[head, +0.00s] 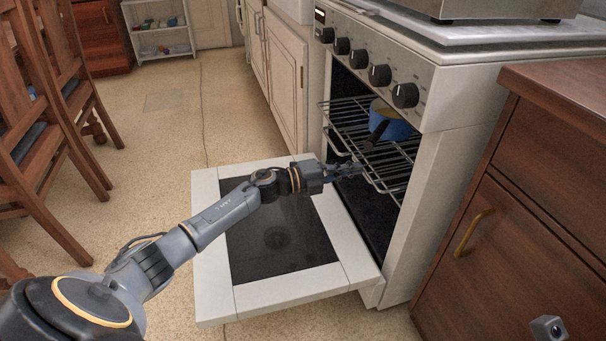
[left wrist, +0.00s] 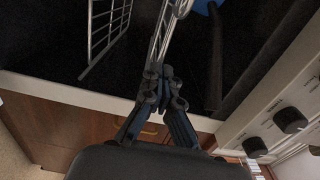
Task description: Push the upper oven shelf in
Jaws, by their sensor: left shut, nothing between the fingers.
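The upper oven shelf (head: 352,128) is a wire rack in the open oven, with its front edge sticking out a little past the oven opening. A blue pot (head: 388,124) with a dark handle stands on it. My left gripper (head: 358,168) is shut and empty, with its fingertips at the front edge of the rack. In the left wrist view the closed fingertips (left wrist: 163,70) are at the rack's wire edge (left wrist: 170,28); I cannot tell whether they touch.
The oven door (head: 215,290) is folded down flat below my left arm. Wooden chairs (head: 45,150) stand at the left. A wooden cabinet (head: 520,230) with a brass handle stands right of the oven. The floor (head: 150,140) between chairs and oven is clear.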

